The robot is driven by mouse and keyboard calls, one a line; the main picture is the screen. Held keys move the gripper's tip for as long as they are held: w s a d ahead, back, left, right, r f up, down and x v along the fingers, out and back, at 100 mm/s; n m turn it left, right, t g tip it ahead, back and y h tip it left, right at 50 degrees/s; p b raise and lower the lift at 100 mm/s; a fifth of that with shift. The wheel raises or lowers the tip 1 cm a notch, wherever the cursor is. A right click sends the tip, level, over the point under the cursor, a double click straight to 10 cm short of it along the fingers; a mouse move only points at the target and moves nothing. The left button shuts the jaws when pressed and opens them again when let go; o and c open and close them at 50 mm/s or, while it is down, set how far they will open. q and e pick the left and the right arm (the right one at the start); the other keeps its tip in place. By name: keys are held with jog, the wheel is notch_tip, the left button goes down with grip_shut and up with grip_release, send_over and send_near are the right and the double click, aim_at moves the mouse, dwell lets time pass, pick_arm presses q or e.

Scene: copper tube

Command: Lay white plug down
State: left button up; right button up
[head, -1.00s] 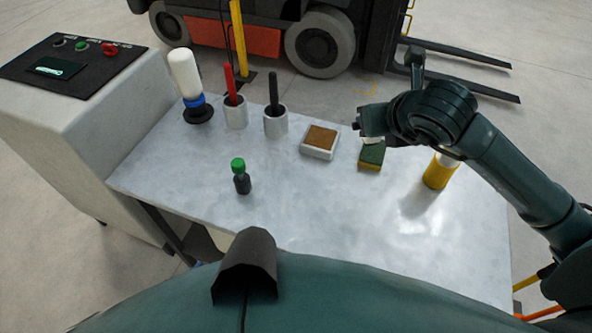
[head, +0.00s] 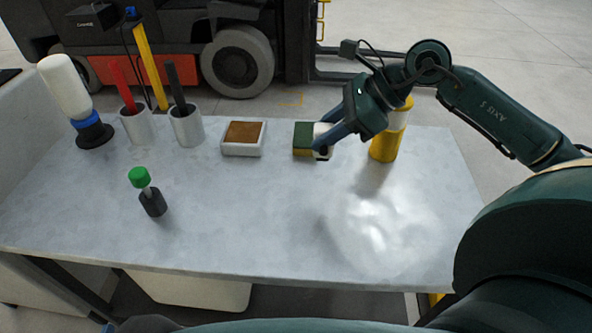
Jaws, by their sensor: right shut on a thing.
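My right gripper (head: 323,146) reaches in from the right and is low over the back of the table, right beside the green and yellow sponge (head: 302,139). It is shut on a small white thing, which looks like the white plug (head: 321,129). The plug is partly hidden by the fingers and overlaps the sponge's right end in the picture. I cannot tell whether it touches the sponge or the table. My left gripper is not in view.
On the table (head: 250,220) stand a yellow cylinder (head: 385,146), a white tray with a brown pad (head: 243,150), grey cups with a red (head: 137,127) and a black stick (head: 186,128), a white bottle (head: 66,87) and a green-capped bottle (head: 151,201). The front middle is clear.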

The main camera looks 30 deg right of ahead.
notch_tip(320, 180, down, 9)
jog(key=shift+r+b, duration=0.1)
jog(key=shift+b, duration=0.3)
jog(key=o, duration=1)
